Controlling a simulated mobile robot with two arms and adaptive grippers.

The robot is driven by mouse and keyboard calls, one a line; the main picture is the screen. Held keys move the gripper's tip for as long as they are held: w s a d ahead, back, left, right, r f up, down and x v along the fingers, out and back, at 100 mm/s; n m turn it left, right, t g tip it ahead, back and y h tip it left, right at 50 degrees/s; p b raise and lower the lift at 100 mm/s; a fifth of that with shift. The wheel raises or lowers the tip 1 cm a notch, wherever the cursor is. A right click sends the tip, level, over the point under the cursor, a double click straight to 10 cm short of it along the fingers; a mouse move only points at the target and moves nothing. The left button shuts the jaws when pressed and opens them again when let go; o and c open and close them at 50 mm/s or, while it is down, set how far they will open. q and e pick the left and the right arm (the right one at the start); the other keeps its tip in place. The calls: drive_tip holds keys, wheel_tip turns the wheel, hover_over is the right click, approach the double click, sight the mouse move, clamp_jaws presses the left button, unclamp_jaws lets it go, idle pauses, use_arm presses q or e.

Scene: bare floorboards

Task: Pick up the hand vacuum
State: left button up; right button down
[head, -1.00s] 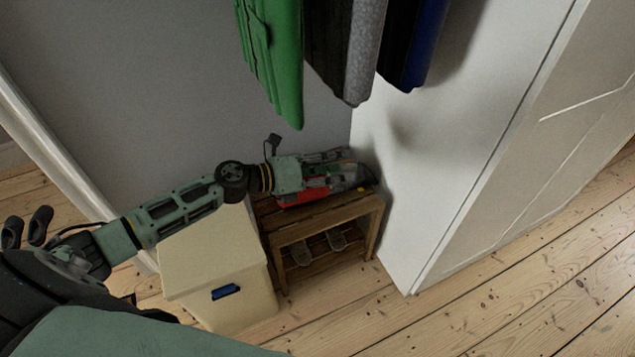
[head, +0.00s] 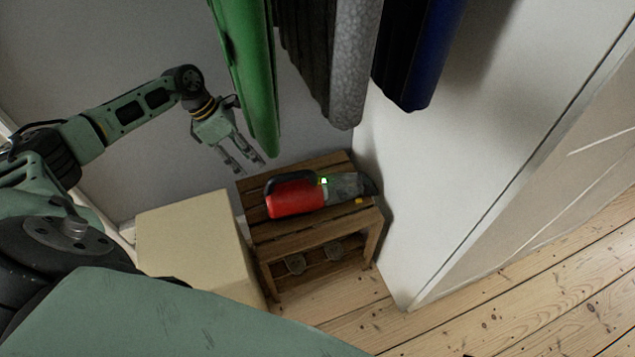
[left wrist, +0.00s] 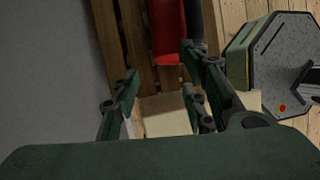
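The hand vacuum (head: 297,198) lies on the slatted wooden bench (head: 262,236). It has a red body, a black handle, a grey nozzle toward the right and a small green light. Its red end (left wrist: 166,32) shows at the top of the left wrist view. My left gripper (head: 251,165) is above and to the left of the vacuum, apart from it. Its fingers (left wrist: 160,98) are spread with nothing between them. My right gripper is not in view.
A cream box (head: 190,240) stands left of the bench. Hanging garments, green (head: 245,80), grey (head: 352,70) and blue (head: 418,60), hang above and behind the bench. A white cabinet (head: 470,150) closes the right side. Shoes (head: 296,264) sit on the lower shelf.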

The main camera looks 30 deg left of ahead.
use_arm(q)
approach(299, 173)
drive_tip(key=f, duration=0.5)
drive_tip(key=shift+w+d+f, duration=0.3)
drive_tip(key=shift+w, duration=0.05)
drive_tip(key=x, duration=0.2)
drive_tip(key=d+x, duration=0.1)
drive_tip(key=x, duration=0.1)
drive_tip(key=shift+w, duration=0.15)
drive_tip(key=shift+w+d+f, duration=0.1)
drive_tip(key=shift+d+f, duration=0.1)
drive_tip(key=shift+f, duration=0.3)
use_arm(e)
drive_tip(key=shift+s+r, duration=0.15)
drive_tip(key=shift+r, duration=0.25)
use_arm(q)
drive_tip(key=shift+c, duration=0.4)
clamp_jaws()
drive_tip(key=shift+w+r, duration=0.1)
drive_tip(key=shift+r, duration=0.05)
